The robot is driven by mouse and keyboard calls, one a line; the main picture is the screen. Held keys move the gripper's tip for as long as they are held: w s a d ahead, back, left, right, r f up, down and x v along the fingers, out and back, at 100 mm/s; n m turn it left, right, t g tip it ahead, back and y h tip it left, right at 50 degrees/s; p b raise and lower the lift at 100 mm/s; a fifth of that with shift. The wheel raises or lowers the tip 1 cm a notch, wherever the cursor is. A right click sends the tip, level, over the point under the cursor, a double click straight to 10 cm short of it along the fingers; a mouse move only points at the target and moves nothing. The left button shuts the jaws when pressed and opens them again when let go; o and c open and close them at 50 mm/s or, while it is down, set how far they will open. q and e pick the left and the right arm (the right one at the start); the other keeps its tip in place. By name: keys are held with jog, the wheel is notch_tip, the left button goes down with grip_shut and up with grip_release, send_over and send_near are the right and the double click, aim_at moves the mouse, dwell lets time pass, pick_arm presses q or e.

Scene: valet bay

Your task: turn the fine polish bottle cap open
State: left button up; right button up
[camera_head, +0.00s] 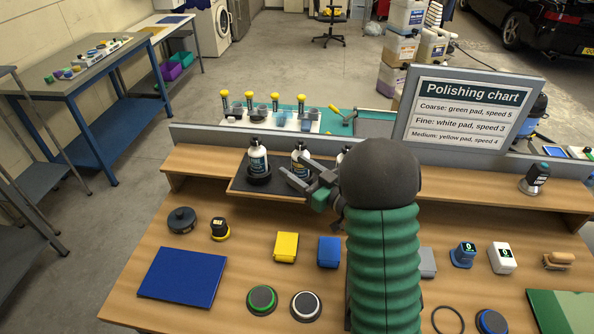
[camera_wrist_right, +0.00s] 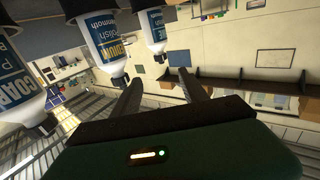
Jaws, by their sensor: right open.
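Three white polish bottles with dark caps stand in a row on a dark tray (camera_head: 240,187) on the shelf: a left one (camera_head: 258,160), a middle one (camera_head: 299,157) and a right one (camera_head: 342,158), partly hidden by my arm. Their labels are too small to read there. The right wrist view is upside down and shows a coarse bottle (camera_wrist_right: 20,85), a medium bottle (camera_wrist_right: 104,45) and a farther bottle (camera_wrist_right: 153,25), whose label looks like fine. My right gripper (camera_head: 294,168) is open and empty near the middle bottle; its fingers (camera_wrist_right: 160,82) appear apart from all bottles. My left gripper is out of view.
A polishing chart (camera_head: 470,115) stands behind the bench on the right. Yellow (camera_head: 286,247) and blue (camera_head: 329,252) blocks, round pads (camera_head: 262,300) and a blue mat (camera_head: 183,277) lie on the bench. The shelf left of the tray is clear.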

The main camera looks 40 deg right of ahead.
jog(key=shift+w, duration=0.1)
notch_tip(320, 180, up, 10)
jog(key=m+t+h+b, duration=0.3)
jog(key=m+h, duration=0.1)
jog(key=h, duration=0.7)
send_over(253, 144)
jog(key=s, duration=0.4)
jog(key=s+a+f+m+g+h+b, duration=0.1)
jog(key=s+a+f+m+g+h, duration=0.1)
jog(key=a+f+m+g+h, duration=0.7)
jog(key=w+d+g+y, duration=0.1)
jog(key=w+d, duration=0.1)
jog(key=d, duration=0.1)
jog(key=w+d+g+y+p, duration=0.1)
jog(key=w+d, duration=0.1)
jog(key=d, duration=0.2)
jog(key=w+d+f+g, duration=0.1)
jog(key=w+d+g, duration=0.1)
jog(key=d, duration=0.1)
jog(key=shift+w+d+y, duration=0.25)
jog(key=shift+w+y, duration=0.15)
jog(key=shift+r, duration=0.1)
grip_shut()
